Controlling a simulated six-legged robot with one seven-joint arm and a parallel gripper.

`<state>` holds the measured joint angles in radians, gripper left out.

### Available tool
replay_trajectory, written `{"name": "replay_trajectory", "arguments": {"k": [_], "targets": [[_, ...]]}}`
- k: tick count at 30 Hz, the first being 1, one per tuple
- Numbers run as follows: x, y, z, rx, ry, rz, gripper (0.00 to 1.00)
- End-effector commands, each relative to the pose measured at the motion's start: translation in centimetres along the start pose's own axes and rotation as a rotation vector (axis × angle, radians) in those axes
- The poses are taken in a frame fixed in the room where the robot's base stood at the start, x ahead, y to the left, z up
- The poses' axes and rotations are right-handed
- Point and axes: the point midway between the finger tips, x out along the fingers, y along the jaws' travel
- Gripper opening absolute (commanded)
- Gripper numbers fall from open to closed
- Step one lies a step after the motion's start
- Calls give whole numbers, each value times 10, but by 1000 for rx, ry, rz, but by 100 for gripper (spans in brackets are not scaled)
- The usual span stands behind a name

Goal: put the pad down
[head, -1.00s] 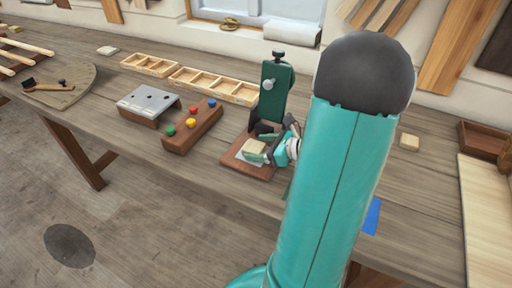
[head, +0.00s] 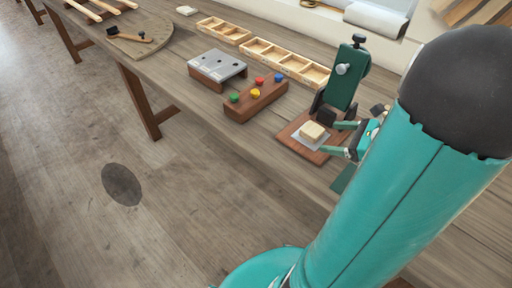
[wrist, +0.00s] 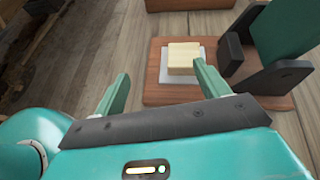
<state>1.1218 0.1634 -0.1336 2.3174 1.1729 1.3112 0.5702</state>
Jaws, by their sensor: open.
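The pad (head: 312,131) is a small pale cream block. It lies on a light grey square plate (head: 299,138) on the brown wooden base (head: 290,131) of a green stand (head: 343,80). In the wrist view the pad (wrist: 184,57) sits flat just beyond my fingertips, nearer the right finger. My gripper (head: 331,137) is open and empty at the right of the pad, apart from it.
A brown block with coloured knobs (head: 256,98) and a metal-topped block (head: 217,67) stand left of the stand. Divided wooden trays (head: 284,62) lie behind. The green stand's upright rises close to my gripper. The bench's front edge is near.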

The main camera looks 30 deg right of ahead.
Motion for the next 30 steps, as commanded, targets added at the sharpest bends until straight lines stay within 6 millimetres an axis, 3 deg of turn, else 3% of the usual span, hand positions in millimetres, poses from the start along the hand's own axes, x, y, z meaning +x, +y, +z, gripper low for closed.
{"name": "replay_trajectory", "arguments": {"k": [1,6,12,21,30], "targets": [[12,13,15,-88,28,60,74],[43,61,50,-407,134,261,74],[62,114,79,-810,234,471,74],[68,176,112,-1459,335,711,74],[60,218,147,-2144,392,833,74]]}}
